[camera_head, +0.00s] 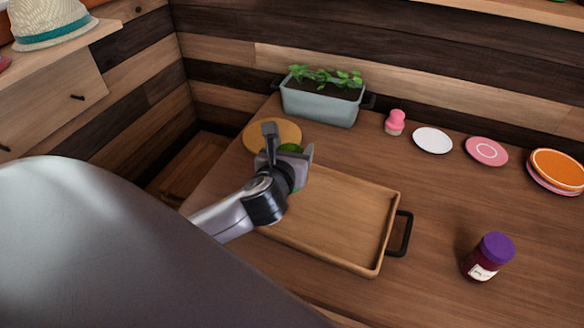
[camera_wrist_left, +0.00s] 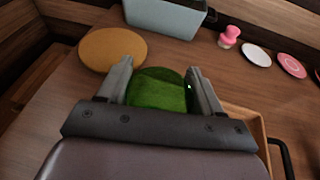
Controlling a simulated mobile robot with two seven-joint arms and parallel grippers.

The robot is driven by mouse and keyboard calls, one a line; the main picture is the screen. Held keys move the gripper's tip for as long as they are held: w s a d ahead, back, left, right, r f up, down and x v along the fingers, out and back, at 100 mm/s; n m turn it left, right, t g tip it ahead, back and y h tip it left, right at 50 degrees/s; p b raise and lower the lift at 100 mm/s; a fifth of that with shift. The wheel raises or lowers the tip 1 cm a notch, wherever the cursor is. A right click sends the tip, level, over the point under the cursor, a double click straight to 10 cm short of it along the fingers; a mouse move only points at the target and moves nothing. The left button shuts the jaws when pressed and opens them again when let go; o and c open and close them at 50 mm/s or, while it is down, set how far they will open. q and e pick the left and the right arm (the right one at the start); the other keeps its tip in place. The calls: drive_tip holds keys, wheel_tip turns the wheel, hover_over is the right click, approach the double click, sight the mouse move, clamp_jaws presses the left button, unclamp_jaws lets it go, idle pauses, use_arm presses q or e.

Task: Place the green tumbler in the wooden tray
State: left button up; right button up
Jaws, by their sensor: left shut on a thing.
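My left gripper (camera_head: 288,152) is shut on the green tumbler (camera_head: 291,148), which is mostly hidden behind the fingers in the head view. In the left wrist view the green tumbler (camera_wrist_left: 158,90) sits between the two fingers of the left gripper (camera_wrist_left: 160,85). The wooden tray (camera_head: 340,259) lies on the counter with a black handle at its right end. The gripper is over the tray's far left end in the head view. I cannot tell whether the tumbler touches the tray. My right gripper is not in view.
A round wooden board (camera_head: 256,136) lies just beyond the gripper. A planter (camera_head: 320,106) stands behind it. A pink object (camera_head: 395,122), a white plate (camera_head: 432,140), a pink plate (camera_head: 487,151) and stacked plates (camera_head: 560,168) line the back. A purple-lidded jar (camera_head: 489,257) stands right of the tray.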

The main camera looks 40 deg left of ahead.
use_arm(q)
wheel_tip(320, 180, down, 4)
drive_tip(key=shift+f+b, duration=0.2)
drive_tip(key=shift+b, duration=0.35)
drive_tip(key=o, duration=1.2)
drive_tip(key=shift+f, duration=0.1)
drive_tip(key=shift+c, duration=0.2)
drive_tip(key=shift+r, duration=0.2)
drive_tip(key=v, duration=1.2)
drive_tip(key=shift+p, duration=0.45)
drive_tip(key=shift+s, duration=0.1)
